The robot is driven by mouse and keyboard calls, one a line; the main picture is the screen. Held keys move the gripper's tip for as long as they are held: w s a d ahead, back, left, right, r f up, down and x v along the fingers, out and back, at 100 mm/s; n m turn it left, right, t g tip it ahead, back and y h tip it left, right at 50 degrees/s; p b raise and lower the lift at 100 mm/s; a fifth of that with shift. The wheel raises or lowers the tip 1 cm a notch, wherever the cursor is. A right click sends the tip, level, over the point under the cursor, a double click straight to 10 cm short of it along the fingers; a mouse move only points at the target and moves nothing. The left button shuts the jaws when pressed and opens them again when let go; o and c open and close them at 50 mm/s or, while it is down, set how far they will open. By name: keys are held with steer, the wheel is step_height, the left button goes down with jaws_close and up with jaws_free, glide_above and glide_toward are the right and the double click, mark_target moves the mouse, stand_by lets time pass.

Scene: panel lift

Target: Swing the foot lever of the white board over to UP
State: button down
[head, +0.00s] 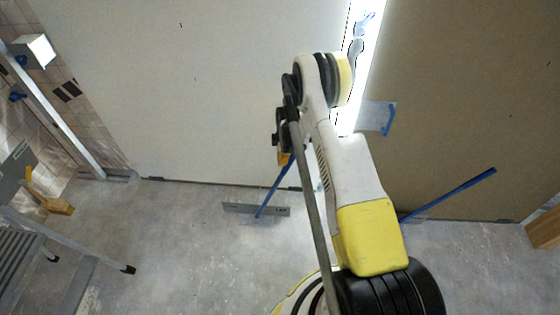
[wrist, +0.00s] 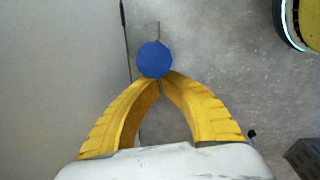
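The white board (head: 200,90) stands upright on the left, with a dark gap along its bottom. Its blue foot lever (head: 273,190) rises from a grey plate (head: 236,207) on the floor, tilted to the right. Small marks at the plate's right end are too small to read. My gripper (head: 284,157) is at the lever's upper end. In the wrist view, the yellow fingertips (wrist: 164,78) come together right at the lever's round blue end (wrist: 154,59), which lies slightly left of them. The fingers look shut, with nothing seen between them; exact contact is partly hidden.
A tan board (head: 470,100) stands on the right with another blue lever (head: 450,195) leaning right. A bright gap separates the boards. A step ladder (head: 75,285) and a wood block (head: 58,206) are at left. The floor (head: 170,240) in front is clear.

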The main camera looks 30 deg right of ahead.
steer(key=s+d+f, duration=0.2)
steer(key=s+d, duration=0.2)
steer(key=d, duration=0.2)
steer(key=shift+f, duration=0.25)
